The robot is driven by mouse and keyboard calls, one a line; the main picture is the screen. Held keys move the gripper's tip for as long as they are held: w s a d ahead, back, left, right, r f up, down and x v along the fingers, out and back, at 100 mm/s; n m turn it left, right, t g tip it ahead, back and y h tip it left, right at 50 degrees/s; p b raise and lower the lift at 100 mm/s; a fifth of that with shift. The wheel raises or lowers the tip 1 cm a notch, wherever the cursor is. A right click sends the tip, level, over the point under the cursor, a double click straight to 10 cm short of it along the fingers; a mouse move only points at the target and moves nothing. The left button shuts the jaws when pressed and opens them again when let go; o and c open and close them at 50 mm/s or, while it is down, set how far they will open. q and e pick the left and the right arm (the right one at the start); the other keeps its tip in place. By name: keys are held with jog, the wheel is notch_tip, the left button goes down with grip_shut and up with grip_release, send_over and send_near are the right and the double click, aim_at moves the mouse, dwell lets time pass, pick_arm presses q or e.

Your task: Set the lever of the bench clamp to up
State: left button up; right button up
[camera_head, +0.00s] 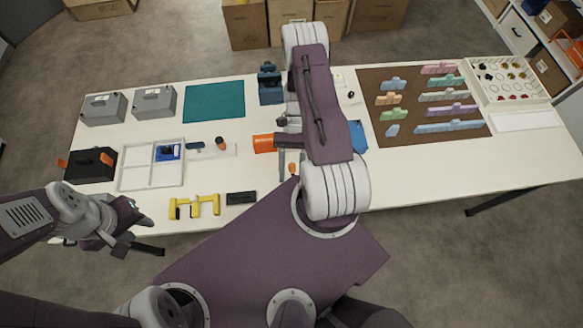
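A dark blue device (270,85) stands upright at the back middle of the table, just left of my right arm. It looks like the bench clamp, but its lever is too small to make out. My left gripper (133,238) is at the front left, off the table's front edge. Its fingers look apart and empty, well away from the blue device. My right arm rises across the middle of the view and hides part of the table. Only a small dark part beside it, near the orange block, may belong to my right gripper; its fingers cannot be made out.
The white table (430,170) carries two grey boxes (154,102), a teal mat (214,101), a white tray (135,178), a yellow holder (195,207), an orange block (263,143) and a brown board (400,130) with coloured pieces. The front right is clear.

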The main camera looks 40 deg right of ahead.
jog(key=shift+w+d, duration=0.2)
jog(key=b+v, duration=0.3)
jog(key=v, duration=0.5)
jog(key=shift+r, duration=0.3)
jog(key=shift+w+d, duration=0.1)
